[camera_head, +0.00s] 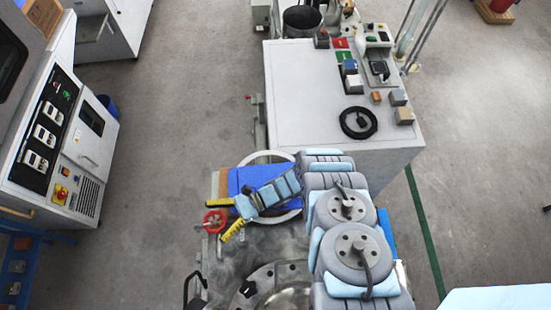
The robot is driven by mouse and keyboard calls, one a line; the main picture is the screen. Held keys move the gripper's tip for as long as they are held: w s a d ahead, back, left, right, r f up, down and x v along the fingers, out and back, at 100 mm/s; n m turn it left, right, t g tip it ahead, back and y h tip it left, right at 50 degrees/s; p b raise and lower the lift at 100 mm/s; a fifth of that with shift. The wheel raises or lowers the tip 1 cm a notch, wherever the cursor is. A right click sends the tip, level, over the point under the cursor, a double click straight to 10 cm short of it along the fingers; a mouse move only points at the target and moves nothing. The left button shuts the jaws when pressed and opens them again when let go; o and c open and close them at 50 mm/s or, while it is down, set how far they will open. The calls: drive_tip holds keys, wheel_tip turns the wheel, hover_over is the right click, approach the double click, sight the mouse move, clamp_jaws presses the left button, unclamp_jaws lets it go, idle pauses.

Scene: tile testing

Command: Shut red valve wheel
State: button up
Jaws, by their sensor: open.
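A small red valve wheel (212,226) with spokes is in the camera_head view, left of centre, at the left edge of the workbench area. My gripper (217,221) is open, with its two yellow fingers pointing left. One finger is above the wheel in the picture and the other is below and to the right of it. The wheel lies between the fingertips as seen from above. I cannot tell the height gap or whether a finger touches the rim. Most of the wheel is in plain view; its stem is hidden.
Grey floor (170,100) is clear between cabinet and bench.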

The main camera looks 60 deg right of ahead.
drive_tip(key=shift+f+n+g+y+b, duration=0.15)
drive_tip(key=shift+n+g+y+b, duration=0.3)
drive_tip(key=shift+g+b, duration=0.3)
